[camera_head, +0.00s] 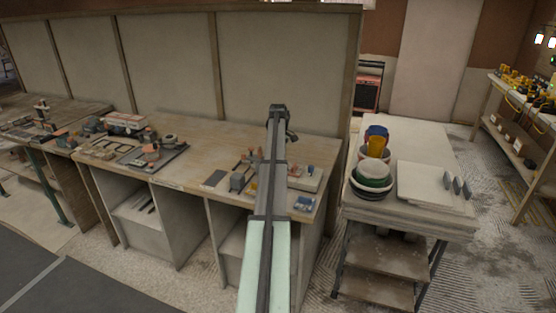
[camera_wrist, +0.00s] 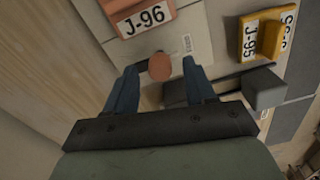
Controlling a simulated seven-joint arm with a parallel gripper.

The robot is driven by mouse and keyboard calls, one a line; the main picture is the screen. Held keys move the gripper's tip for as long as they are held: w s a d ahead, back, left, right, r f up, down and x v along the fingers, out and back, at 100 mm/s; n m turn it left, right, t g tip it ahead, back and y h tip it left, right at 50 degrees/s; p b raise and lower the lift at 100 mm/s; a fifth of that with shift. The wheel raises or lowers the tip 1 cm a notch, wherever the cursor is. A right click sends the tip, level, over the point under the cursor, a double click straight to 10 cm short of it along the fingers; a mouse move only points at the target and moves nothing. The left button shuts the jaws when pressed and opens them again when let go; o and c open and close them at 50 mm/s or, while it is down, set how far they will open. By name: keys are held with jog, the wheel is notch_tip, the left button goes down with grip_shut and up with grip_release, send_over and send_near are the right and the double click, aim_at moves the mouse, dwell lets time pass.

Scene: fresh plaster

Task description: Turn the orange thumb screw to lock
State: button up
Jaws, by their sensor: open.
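In the wrist view, a round, dull orange knob (camera_wrist: 160,68), which looks like the thumb screw, stands on a pale grey plate (camera_wrist: 190,25). My gripper (camera_wrist: 159,72) is open, with one blue finger on each side of the knob. Gaps show between the knob and both fingers in this view; I cannot tell the height difference. An orange-red block (camera_wrist: 120,8) labelled J-96 is just beyond the knob. Whether the screw is turned cannot be seen. In the head view my arm covers part of the bench, and the fingers and knob cannot be made out.
In the wrist view, a yellow piece (camera_wrist: 272,40) labelled J-95 and a grey block (camera_wrist: 263,88) lie to the right of the fingers. In the head view, the wooden workbench (camera_head: 195,125) holds several small fixtures. A cart (camera_head: 420,135) with stacked bowls (camera_head: 372,175) stands right.

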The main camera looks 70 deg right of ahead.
jog(key=shift+f, duration=0.6)
grip_shut()
